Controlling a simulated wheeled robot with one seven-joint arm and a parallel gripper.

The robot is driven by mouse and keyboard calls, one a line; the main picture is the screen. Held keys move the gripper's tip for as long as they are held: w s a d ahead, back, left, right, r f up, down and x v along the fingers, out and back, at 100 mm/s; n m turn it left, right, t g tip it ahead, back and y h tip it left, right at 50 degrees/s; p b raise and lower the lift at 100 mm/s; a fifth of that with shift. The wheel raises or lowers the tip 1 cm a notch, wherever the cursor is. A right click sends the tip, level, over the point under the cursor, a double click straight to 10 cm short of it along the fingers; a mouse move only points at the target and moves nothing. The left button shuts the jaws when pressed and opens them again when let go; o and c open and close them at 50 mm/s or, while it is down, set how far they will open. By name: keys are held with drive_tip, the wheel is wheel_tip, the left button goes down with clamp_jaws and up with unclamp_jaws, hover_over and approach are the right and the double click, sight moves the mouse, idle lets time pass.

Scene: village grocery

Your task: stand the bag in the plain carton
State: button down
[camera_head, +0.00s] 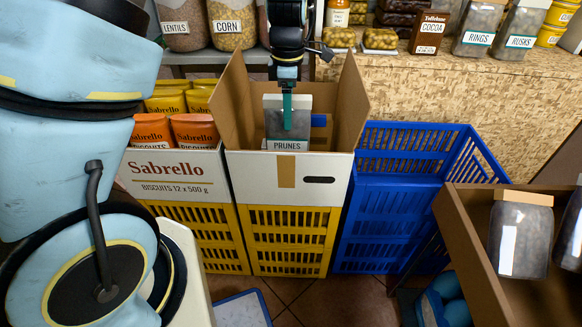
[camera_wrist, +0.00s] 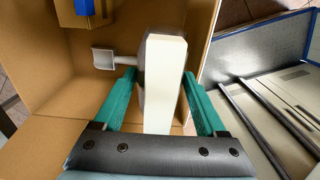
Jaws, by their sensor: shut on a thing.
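The bag (camera_head: 300,112) is dark grey with a white PRUNES label, and it is upright within the open plain carton (camera_head: 245,170). The carton has a white front with a tape strip and a hand hole, and its flaps stand up. My gripper (camera_head: 287,100) reaches down from above and is shut on the bag. In the wrist view the bag's pale top (camera_wrist: 165,85) is between my gripper's two teal fingers (camera_wrist: 158,80), with the carton's brown inner wall (camera_wrist: 50,90) around it. The bag's bottom is hidden, so I cannot tell whether it touches the carton floor.
A blue item (camera_wrist: 84,10) is inside the carton. A Sabrello biscuit carton (camera_head: 175,175) stands at left and a blue crate (camera_head: 385,195) at right. A brown tray (camera_head: 470,260) with dark bags is at the lower right. Jars and a counter (camera_head: 430,85) stand behind.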

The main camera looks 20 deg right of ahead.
sight(288, 149)
wheel_tip(288, 149, down, 12)
drive_tip(key=shift+r+b, duration=0.1)
drive_tip(key=shift+b, duration=0.2)
idle(0.4)
unclamp_jaws()
wheel_tip(288, 149, up, 12)
idle(0.6)
idle(0.4)
